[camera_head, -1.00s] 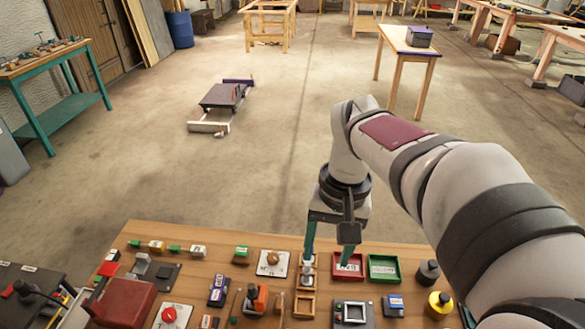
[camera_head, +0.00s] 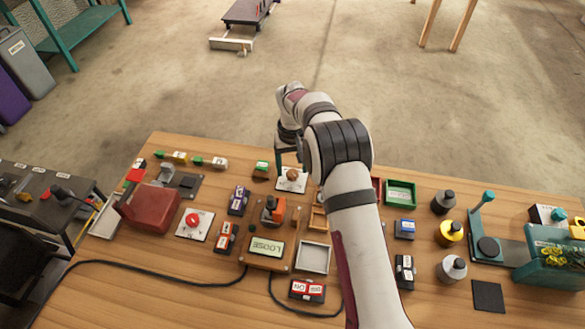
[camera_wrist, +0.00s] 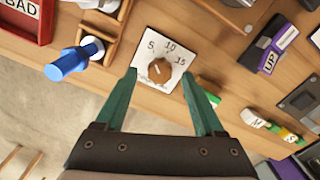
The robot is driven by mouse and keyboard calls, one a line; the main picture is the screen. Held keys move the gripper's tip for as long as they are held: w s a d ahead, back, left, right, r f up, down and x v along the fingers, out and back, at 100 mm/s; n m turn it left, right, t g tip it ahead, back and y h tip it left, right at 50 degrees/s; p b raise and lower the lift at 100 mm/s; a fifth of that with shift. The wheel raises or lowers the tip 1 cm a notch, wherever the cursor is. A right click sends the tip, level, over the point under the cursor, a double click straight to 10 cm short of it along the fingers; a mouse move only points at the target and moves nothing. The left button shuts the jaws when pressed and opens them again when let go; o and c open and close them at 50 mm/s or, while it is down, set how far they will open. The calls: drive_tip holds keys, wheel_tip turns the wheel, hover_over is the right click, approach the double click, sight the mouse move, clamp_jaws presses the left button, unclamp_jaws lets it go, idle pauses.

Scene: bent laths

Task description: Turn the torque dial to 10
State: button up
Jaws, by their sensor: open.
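The torque dial is a brown round knob (camera_wrist: 159,70) on a white square plate (camera_wrist: 144,49) marked 5, 10 and 15. In the head view the knob (camera_head: 292,175) and its plate (camera_head: 284,186) are near the table's far edge, partly behind my arm. I cannot tell which number the knob points at. My gripper (camera_wrist: 159,77) is open, with one green finger on each side of the knob in the wrist view. It holds nothing, and I cannot tell whether a finger touches the knob. My gripper is also over the dial in the head view (camera_head: 291,160).
A blue-topped peg (camera_wrist: 66,63) stands by wooden trays left of the dial in the wrist view, near a red BAD tray (camera_wrist: 28,28). A display reading LOOSE (camera_head: 267,248), a red button plate (camera_head: 194,225) and a green tray (camera_head: 400,193) crowd the wooden table.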

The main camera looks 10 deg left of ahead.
drive_tip(key=shift+f, duration=0.75)
clamp_jaws()
drive_tip(key=shift+m, duration=0.3)
drive_tip(key=m, duration=0.4)
drive_tip(key=shift+m, duration=2.6)
